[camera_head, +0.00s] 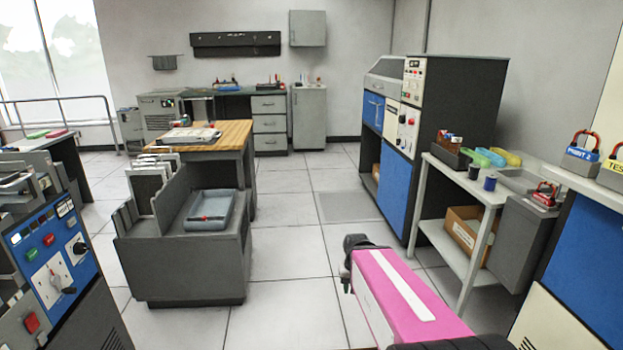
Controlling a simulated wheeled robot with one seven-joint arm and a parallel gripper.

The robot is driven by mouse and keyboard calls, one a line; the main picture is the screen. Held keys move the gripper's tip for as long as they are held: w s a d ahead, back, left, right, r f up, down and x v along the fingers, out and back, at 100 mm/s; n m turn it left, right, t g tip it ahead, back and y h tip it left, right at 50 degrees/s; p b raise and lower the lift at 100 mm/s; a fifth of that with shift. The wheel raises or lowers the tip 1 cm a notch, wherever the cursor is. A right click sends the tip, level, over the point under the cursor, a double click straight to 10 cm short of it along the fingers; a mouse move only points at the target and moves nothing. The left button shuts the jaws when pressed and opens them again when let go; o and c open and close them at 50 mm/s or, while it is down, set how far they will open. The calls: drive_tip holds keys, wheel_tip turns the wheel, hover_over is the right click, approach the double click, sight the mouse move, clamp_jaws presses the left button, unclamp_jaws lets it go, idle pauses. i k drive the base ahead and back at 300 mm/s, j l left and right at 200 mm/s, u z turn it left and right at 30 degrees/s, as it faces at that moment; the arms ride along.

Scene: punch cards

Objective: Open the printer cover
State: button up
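A tall dark grey and blue machine (481,95) stands at the back right, with a sloped grey lid (386,67) on its left part and a control panel with dials on its front. It may be the printer; no label on it can be read. The lid looks down. My pink arm reaches in from the bottom right, well in front of this machine. The dark end of my arm (357,243) is over the floor, apart from everything. The gripper's fingers cannot be made out, so its opening is not clear.
A grey side table (464,188) with colored trays and spools stands right of the floor aisle. A padlock tag reading PRINT 2 (581,154) sits at far right. A grey card cart (194,269) and a blue control console (45,250) are left. The middle floor is clear.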

sight(402, 75)
drive_tip(key=i, duration=3.55)
